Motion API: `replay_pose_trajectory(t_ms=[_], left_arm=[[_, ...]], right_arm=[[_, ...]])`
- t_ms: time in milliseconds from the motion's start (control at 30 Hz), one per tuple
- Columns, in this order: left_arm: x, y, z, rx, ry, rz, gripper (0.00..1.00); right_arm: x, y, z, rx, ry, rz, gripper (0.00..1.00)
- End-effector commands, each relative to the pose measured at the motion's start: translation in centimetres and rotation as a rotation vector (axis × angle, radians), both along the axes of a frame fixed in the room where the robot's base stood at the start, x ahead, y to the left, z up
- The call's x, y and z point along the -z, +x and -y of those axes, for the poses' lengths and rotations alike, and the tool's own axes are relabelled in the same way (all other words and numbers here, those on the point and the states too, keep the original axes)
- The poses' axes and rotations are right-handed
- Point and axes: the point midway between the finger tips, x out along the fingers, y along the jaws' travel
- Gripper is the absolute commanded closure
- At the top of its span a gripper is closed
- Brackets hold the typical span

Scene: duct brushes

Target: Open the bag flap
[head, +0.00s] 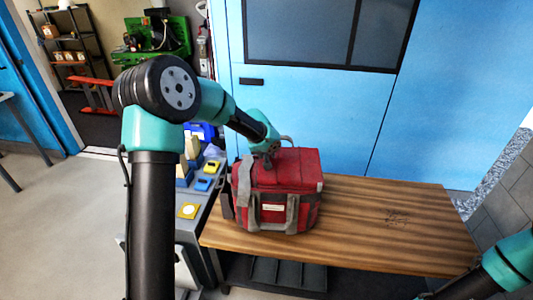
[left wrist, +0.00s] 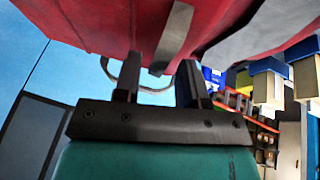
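The red bag (head: 291,172) with grey straps stands upright on the wooden table, its top flap lying closed. My left gripper (head: 268,161) is at the back left edge of the bag's top. In the left wrist view the left gripper's (left wrist: 158,75) two dark fingers are apart, close to the red fabric of the bag (left wrist: 110,25). A grey strap tab (left wrist: 173,38) hangs between the fingertips; I see no clear grip on it. Of my right arm only links show at the lower right of the head view; its gripper is out of frame.
The wooden table (head: 385,225) is bare to the right of the bag. At left a grey bench (head: 205,217) holds yellow and blue items close to the bag. A blue wall (head: 310,105) with a dark window rises behind. A dark crate (head: 275,272) sits below the table.

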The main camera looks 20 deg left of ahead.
Motion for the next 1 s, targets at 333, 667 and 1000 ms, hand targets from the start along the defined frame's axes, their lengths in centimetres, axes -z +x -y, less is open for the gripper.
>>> replay_pose_trajectory(t_ms=[333, 667, 1000], left_arm=[[-0.03, -0.01, 0.0, 0.0, 0.0, 0.0, 0.86], [-0.03, -0.03, 0.0, 0.0, 0.0, 0.0, 1.0], [-0.18, -0.18, -0.3, -0.006, 0.006, -0.002, 1.0]], right_arm=[[0.0, 0.0, 0.0, 0.0, 0.0, 0.0, 0.57], [0.0, 0.0, 0.0, 0.0, 0.0, 0.0, 0.57], [0.0, 0.0, 0.0, 0.0, 0.0, 0.0, 0.57]])
